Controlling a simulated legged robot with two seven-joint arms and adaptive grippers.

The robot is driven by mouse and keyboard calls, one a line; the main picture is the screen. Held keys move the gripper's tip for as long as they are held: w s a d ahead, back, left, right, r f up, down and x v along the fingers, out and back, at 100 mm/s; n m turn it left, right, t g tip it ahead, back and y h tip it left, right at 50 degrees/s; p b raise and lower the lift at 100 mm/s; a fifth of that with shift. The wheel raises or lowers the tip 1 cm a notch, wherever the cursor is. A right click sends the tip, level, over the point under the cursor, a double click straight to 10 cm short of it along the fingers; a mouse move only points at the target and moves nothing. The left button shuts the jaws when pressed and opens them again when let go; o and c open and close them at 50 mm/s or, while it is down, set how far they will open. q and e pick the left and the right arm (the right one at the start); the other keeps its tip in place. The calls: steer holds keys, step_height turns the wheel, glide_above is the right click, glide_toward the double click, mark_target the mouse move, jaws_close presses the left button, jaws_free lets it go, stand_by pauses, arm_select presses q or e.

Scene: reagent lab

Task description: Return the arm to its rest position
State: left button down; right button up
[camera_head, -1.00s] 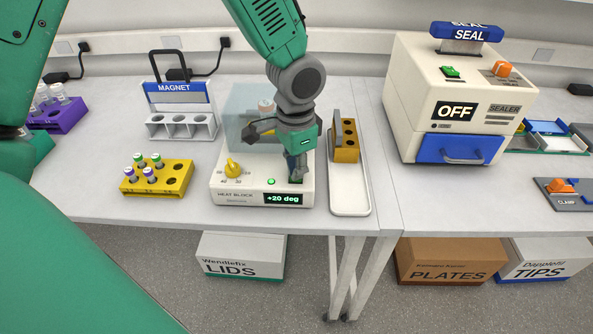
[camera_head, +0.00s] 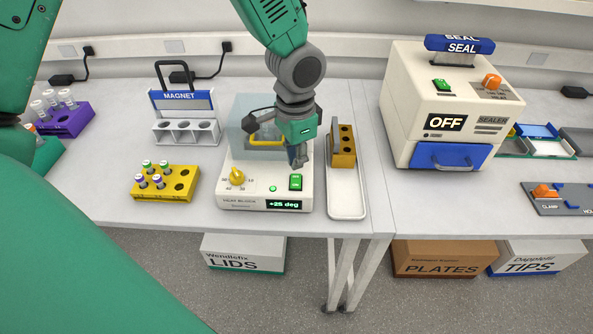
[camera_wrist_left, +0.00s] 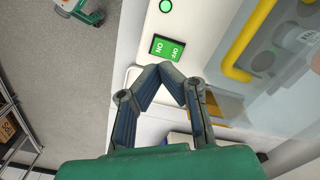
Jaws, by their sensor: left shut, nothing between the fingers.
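My left gripper (camera_head: 297,158) is shut and empty. It hangs above the right part of the heat block (camera_head: 243,203), behind the green switch (camera_head: 296,182) and apart from it. The heat block's display (camera_head: 284,204) reads +25 deg, and a small green light is lit. In the left wrist view my gripper's fingertips (camera_wrist_left: 170,74) meet, with the green switch (camera_wrist_left: 166,48) just beyond them, marked ON. My right gripper is not in view.
A clear cover (camera_head: 243,116) with a yellow handle stands over the heat block, close to my gripper. An orange rack (camera_head: 344,153) on a white tray (camera_head: 346,205) is just right. The magnet rack (camera_head: 184,131), yellow tube rack (camera_head: 164,193) and sealer (camera_head: 440,75) stand around.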

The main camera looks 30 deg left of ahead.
arm_select(q)
steer(key=shift+r+p, duration=0.35)
steer(key=shift+r, duration=0.25)
steer(key=shift+f, duration=0.1)
steer(key=shift+s, duration=0.1)
steer(key=s+f+n, duration=0.1)
steer(key=s+f, duration=0.2)
steer(key=f, duration=0.1)
steer(key=s+d+f+h, duration=0.1)
steer(key=s+f, duration=0.3)
steer(key=s+d+f+n, duration=0.1)
steer(key=s+f, duration=0.2)
steer(key=f, duration=0.1)
steer(key=shift+s+f+n+g, duration=0.15)
steer(key=shift+f+n+g, duration=0.1)
steer(key=shift+n+g, duration=0.05)
steer(key=s+a+f+n, duration=0.2)
steer(key=s+f, duration=0.2)
steer(key=s, duration=0.3)
steer(key=s+a+f+n, duration=0.1)
steer(key=s+a+f, duration=0.15)
steer(key=s, duration=0.45)
step_height(320, 180, down, 16)
steer(key=w+d+t+y+b, duration=0.1)
steer(key=b, duration=1.5)
steer(key=shift+w+d+f+m, duration=0.2)
steer(key=shift+w+m, duration=0.1)
steer(key=shift+w, duration=0.1)
